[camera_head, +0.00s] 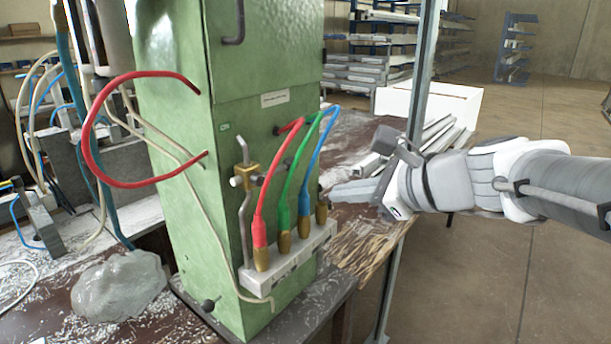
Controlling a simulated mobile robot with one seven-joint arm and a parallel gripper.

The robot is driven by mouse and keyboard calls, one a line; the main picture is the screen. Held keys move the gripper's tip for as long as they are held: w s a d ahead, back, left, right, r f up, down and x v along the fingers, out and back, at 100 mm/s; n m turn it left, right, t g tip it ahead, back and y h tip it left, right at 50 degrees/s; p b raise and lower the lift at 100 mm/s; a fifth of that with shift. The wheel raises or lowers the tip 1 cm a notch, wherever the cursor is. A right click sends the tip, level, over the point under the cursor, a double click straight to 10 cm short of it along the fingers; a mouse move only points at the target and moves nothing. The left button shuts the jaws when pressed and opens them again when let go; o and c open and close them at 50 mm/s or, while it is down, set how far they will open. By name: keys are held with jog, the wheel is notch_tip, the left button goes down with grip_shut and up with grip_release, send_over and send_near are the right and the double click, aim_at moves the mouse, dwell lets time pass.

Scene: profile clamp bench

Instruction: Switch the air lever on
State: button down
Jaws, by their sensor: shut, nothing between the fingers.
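A green metal cabinet (178,110) stands on the bench. On its front a brass valve (245,178) sits on a thin grey pipe, with a narrow grey piece (242,150) rising above it. This looks like the air lever, but I cannot clearly tell its position. My gripper (336,192) is shut and empty. It reaches in from the right, level with the valve, to the right of the blue hose. A gap with the green and blue hoses lies between it and the valve. Its tips are close to the rightmost brass fitting; I cannot tell whether they touch.
Red (261,200), green (286,185) and blue (314,160) hoses run into brass fittings on a pale manifold (280,270). A red hose loop (88,150) juts out left. A grey lump (118,287) lies on the bench. A metal post (420,80) stands behind my wrist.

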aim_at(276, 171)
jog(key=shift+w+d+r+m+t, duration=0.1)
jog(key=shift+w+d+m+t, duration=0.2)
jog(key=shift+w+d+m, duration=0.35)
jog(key=shift+a, duration=0.15)
jog(key=b+x, duration=0.2)
jog(key=x, duration=0.8)
jog(key=shift+s+a+r+p, duration=0.15)
jog(key=shift+a+r+p, duration=0.1)
jog(key=shift+r+p, duration=0.25)
jog(key=shift+s+a+r+p, duration=0.2)
jog(key=shift+r+p, duration=0.1)
jog(key=shift+r, duration=0.45)
jog(key=shift+s+a+r+p, duration=0.1)
jog(key=shift+a+r+p, duration=0.15)
jog(key=shift+r+p, duration=0.25)
